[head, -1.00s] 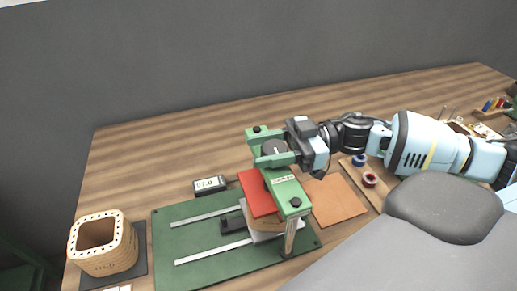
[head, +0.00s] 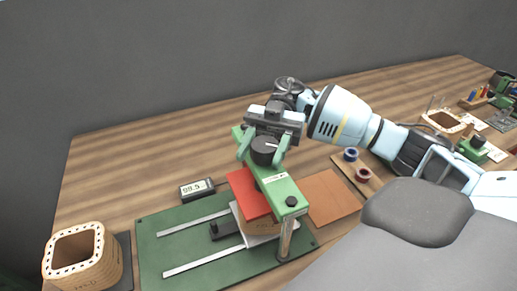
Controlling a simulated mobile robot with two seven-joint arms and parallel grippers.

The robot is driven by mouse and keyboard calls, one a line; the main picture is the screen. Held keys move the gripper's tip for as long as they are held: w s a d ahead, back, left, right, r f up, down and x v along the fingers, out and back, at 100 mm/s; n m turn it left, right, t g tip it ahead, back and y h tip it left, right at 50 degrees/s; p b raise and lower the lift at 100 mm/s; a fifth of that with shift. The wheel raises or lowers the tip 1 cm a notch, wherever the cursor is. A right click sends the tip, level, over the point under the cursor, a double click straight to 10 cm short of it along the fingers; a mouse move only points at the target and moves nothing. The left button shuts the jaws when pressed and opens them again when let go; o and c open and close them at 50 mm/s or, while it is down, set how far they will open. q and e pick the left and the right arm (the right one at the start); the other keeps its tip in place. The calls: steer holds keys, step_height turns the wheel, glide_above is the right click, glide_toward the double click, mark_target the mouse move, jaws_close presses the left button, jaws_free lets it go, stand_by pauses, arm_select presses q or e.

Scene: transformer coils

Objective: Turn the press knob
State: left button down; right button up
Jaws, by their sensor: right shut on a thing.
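The press is a green bridge (head: 279,186) on a post over a green base plate (head: 178,249). Its dark round knob (head: 264,150) has a pale mark line on top. My right gripper (head: 264,152) reaches down from above, shut on the knob with a green finger on each side. A red block (head: 247,192) sits under the bridge, above a wooden coil former (head: 262,227) that is partly hidden. A small display (head: 197,189) beside the plate appears to read 98.5. My left gripper is not in view.
A wooden coil former with holes round its rim (head: 83,257) stands at the lower left. An orange-brown sheet (head: 328,197) lies right of the press. Blue (head: 351,154) and red (head: 363,174) spools stand farther right. The back left of the table is clear.

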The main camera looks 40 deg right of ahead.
steer(key=n+g+h+b, duration=0.2)
steer(key=g+h, duration=0.1)
steer(key=shift+s+d+f+n, duration=0.1)
steer(key=shift+f+n, duration=0.05)
steer(key=shift+n, duration=0.25)
steer(key=shift+s+n+g+h+b, duration=0.1)
steer(key=shift+n+g+h+b, duration=0.4)
steer(key=shift+g+h, duration=0.1)
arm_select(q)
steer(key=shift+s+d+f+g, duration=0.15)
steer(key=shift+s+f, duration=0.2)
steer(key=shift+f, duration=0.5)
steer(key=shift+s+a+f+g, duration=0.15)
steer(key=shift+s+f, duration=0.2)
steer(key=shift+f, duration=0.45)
arm_select(e)
steer(key=shift+d, duration=0.1)
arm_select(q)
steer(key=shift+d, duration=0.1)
arm_select(e)
steer(key=o, duration=0.8)
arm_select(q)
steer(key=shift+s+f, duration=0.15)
arm_select(e)
steer(key=shift+o, duration=0.9)
steer(key=shift+r, duration=0.2)
